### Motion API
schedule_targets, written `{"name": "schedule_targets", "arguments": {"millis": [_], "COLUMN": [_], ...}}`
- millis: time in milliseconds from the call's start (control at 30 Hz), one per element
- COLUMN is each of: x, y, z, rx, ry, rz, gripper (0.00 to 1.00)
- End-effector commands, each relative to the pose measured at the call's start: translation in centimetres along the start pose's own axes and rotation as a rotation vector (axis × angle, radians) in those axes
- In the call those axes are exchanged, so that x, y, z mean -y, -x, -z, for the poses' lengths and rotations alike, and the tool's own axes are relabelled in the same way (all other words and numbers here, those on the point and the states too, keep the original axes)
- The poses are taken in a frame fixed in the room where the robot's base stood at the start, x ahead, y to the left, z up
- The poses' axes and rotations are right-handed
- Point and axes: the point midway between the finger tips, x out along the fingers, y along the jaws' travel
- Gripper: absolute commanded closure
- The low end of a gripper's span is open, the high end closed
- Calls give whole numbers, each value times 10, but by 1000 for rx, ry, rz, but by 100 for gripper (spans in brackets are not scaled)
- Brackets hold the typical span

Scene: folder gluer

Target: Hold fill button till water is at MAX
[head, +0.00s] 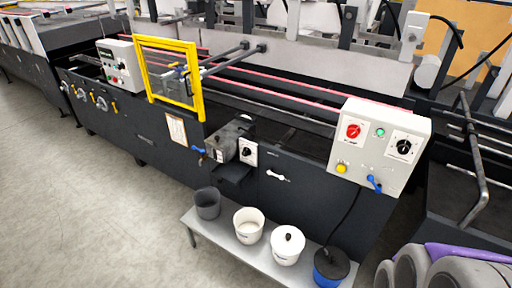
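A light grey control box (378,146) is mounted on the right part of the dark machine. It carries a red rotary knob (353,131), a small green button (380,132), a black rotary dial (403,146), a yellow button (341,168) and a blue lever (374,184). The labels are too small to read, so I cannot tell which one is the fill button. No water level or MAX mark can be made out.
A low grey bench (215,240) in front of the machine holds a dark grey cup (207,204), an open white pot (248,226), a lidded white pot (288,246) and a blue pot with a black lid (329,268). A yellow frame (198,80) stands on the machine. The floor at left is clear.

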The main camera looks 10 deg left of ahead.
Motion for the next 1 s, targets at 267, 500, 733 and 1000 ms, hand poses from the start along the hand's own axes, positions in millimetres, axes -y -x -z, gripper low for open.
{"name": "schedule_targets", "arguments": {"millis": [267, 500, 733, 1000], "x": [0, 0, 0, 0], "y": [0, 0, 0, 0], "z": [0, 0, 0, 0], "rx": [0, 0, 0, 0], "ry": [0, 0, 0, 0], "rz": [0, 0, 0, 0], "gripper": [31, 46, 68, 94]}}
